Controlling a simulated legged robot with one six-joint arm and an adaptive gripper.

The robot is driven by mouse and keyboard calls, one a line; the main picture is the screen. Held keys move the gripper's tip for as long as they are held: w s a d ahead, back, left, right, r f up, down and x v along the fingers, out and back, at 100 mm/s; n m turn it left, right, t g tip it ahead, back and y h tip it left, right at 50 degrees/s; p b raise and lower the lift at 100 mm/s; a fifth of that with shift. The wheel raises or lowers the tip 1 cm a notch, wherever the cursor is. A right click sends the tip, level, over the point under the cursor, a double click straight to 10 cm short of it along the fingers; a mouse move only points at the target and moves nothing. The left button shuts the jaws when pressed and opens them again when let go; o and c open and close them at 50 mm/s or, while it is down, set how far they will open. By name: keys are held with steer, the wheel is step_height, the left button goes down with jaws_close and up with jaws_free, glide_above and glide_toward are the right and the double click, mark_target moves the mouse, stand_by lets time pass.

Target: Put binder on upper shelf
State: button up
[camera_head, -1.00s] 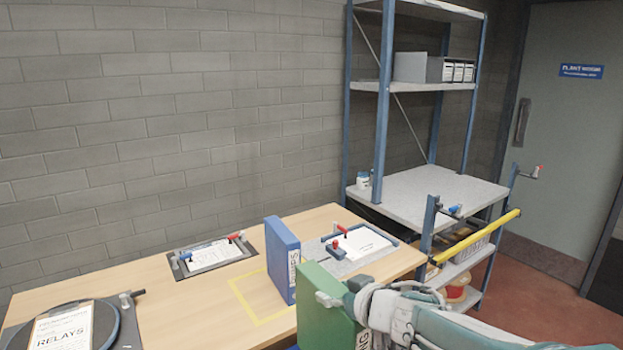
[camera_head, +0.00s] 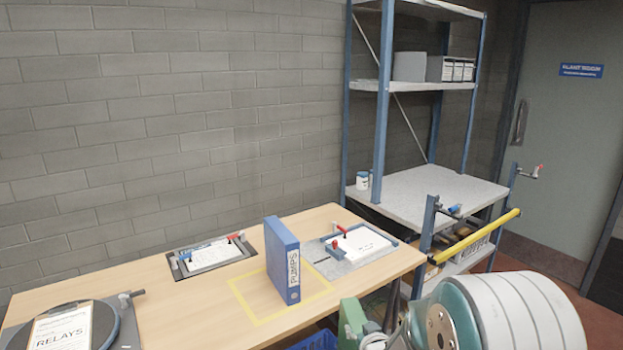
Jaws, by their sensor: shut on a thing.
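A green binder (camera_head: 351,322) shows in part at the bottom of the view, just off the table's front edge; its lower part is out of frame. My gripper (camera_head: 372,341) is shut on it, mostly cut off by the frame and partly covered by my arm. A blue binder (camera_head: 283,262) marked PUMPS stands upright on the table inside a yellow taped outline.
The wooden table (camera_head: 190,310) holds clamped papers (camera_head: 207,256), a framed sheet (camera_head: 355,246) and a RELAYS clipboard (camera_head: 62,330). A yellow bar (camera_head: 475,236) runs across the rack's front.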

steer(key=s+d+f+m+h, duration=0.1)
steer(key=s+d+f, duration=0.1)
steer(key=f, duration=0.3)
steer(key=s+d+f+m+h, duration=0.1)
steer(key=s+f, duration=0.2)
steer(key=f, duration=0.3)
steer(key=shift+d+f, duration=0.3)
steer(key=shift+d, duration=0.1)
steer(key=shift+w+a, duration=0.1)
stand_by(0.3)
